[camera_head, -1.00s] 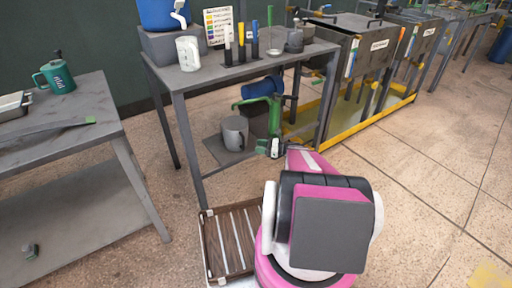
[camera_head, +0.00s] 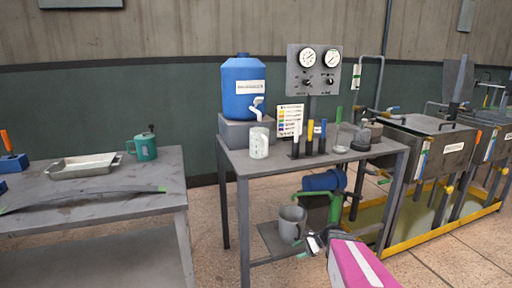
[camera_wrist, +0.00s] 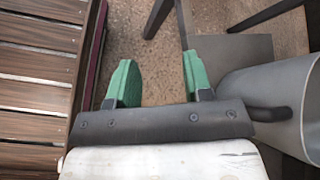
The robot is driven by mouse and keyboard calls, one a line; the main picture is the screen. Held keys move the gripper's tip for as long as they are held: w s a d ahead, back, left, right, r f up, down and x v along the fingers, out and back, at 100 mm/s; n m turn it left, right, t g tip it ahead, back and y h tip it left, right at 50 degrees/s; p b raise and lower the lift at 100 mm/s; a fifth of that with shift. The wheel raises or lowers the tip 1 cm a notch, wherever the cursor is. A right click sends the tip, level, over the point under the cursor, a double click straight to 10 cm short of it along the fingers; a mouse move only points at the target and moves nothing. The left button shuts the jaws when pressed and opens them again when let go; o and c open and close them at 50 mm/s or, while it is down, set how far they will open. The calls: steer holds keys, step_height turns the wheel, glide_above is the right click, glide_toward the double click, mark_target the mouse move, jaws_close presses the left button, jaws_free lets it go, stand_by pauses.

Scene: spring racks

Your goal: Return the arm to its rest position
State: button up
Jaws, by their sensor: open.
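My gripper (camera_head: 315,243) is at the lower middle of the head view, at the end of my pink arm, low by the front of the middle table. In the wrist view its two green fingers (camera_wrist: 159,82) stand apart with only floor between them, so it is open and empty. A grey mug (camera_head: 292,223) stands on the low shelf just beyond the gripper. In the wrist view the mug (camera_wrist: 278,90) is close on the right, outside the fingers; contact cannot be told.
A slatted wooden platform (camera_wrist: 35,90) lies close on the left in the wrist view. The middle table (camera_head: 262,166) carries a blue barrel (camera_head: 243,88), a white cup and tools. A left table (camera_head: 110,205) holds a tray and green mug. Tanks with a yellow frame stand right.

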steer(key=s+r+n+h, duration=0.7)
steer(key=n+h, duration=0.3)
steer(key=n, duration=0.2)
steer(key=shift+s+a+r+h, duration=0.15)
steer(key=shift+a+r+h, duration=0.25)
steer(key=shift+a+r, duration=0.1)
